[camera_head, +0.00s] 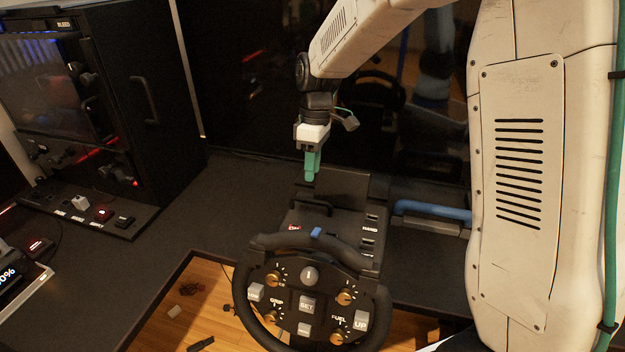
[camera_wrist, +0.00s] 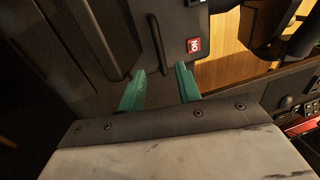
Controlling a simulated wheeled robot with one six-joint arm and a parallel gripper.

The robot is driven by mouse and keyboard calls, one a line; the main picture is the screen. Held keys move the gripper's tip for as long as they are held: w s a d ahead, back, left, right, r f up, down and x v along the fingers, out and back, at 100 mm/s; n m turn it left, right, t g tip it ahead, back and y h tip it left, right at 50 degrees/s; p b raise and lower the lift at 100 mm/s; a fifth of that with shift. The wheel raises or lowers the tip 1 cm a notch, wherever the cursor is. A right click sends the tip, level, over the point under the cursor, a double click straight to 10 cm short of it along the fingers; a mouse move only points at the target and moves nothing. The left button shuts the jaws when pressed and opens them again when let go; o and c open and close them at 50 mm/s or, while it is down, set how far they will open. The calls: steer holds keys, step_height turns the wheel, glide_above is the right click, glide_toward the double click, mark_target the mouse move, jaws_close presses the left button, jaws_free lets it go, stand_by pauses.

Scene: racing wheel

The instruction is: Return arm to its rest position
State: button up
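My gripper (camera_head: 312,168) hangs from my raised arm, with its green fingers pointing down above the black wheel base. In the wrist view the two green fingers of my gripper (camera_wrist: 161,70) are spread apart with nothing between them. The racing wheel (camera_head: 310,300) stands in front of and below the gripper, apart from it. It carries a blue mark at the top of its rim, several knobs and grey buttons. Part of the wheel rim (camera_wrist: 292,42) shows at the top right of the wrist view.
The wheel base has a red label (camera_head: 294,227), also visible in the wrist view (camera_wrist: 194,45). A blue handle (camera_head: 432,209) lies to its right. A black cabinet (camera_head: 145,110) and switch panel (camera_head: 95,212) stand left. The dark desk (camera_head: 215,190) between is clear.

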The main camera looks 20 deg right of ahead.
steer(key=shift+r, duration=0.35)
steer(key=s+d+r+m+t, duration=0.1)
steer(key=s+d+r+m, duration=0.1)
steer(key=s, duration=0.8)
steer(key=s+d+r+m+t, duration=0.1)
steer(key=s+d+r+m, duration=0.2)
steer(key=s, duration=0.8)
steer(key=s+d+r+m+t+h, duration=0.1)
steer(key=s+r+m, duration=0.4)
steer(key=s, duration=0.5)
steer(key=shift+s+d+r+m, duration=0.15)
steer(key=shift+d+r+m, duration=0.15)
steer(key=shift+d+m, duration=0.35)
steer(key=shift+s, duration=0.1)
